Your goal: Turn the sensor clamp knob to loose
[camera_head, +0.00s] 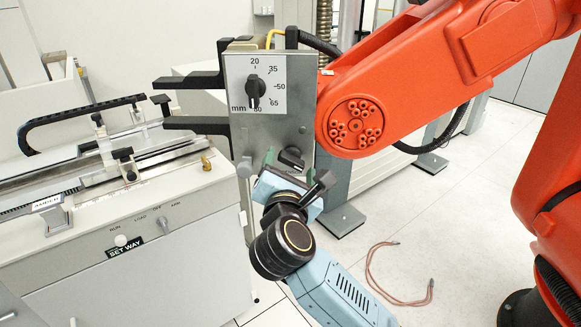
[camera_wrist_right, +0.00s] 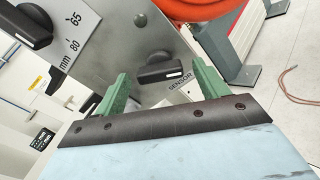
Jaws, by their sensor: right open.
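The sensor clamp knob (camera_head: 291,158) is a black bar-shaped knob low on the grey metal plate (camera_head: 293,100). In the right wrist view the knob (camera_wrist_right: 158,70) lies near the "SENSOR" label (camera_wrist_right: 180,84); its bar is slightly tilted, with a white mark near its right end. My right gripper (camera_head: 286,169) comes up from below in the head view and is open. In the right wrist view its green fingers (camera_wrist_right: 160,68) stand apart on either side of the knob, with gaps visible; I cannot tell whether they touch the plate. My left gripper is not in view.
A black dial (camera_head: 255,89) marked in mm sits higher on the plate. Black prongs (camera_head: 195,124) stick out left of it. An orange robot arm (camera_head: 420,70) is behind and right of the plate. A white bench machine (camera_head: 150,250) stands left. A reddish cable (camera_head: 385,291) lies on the floor.

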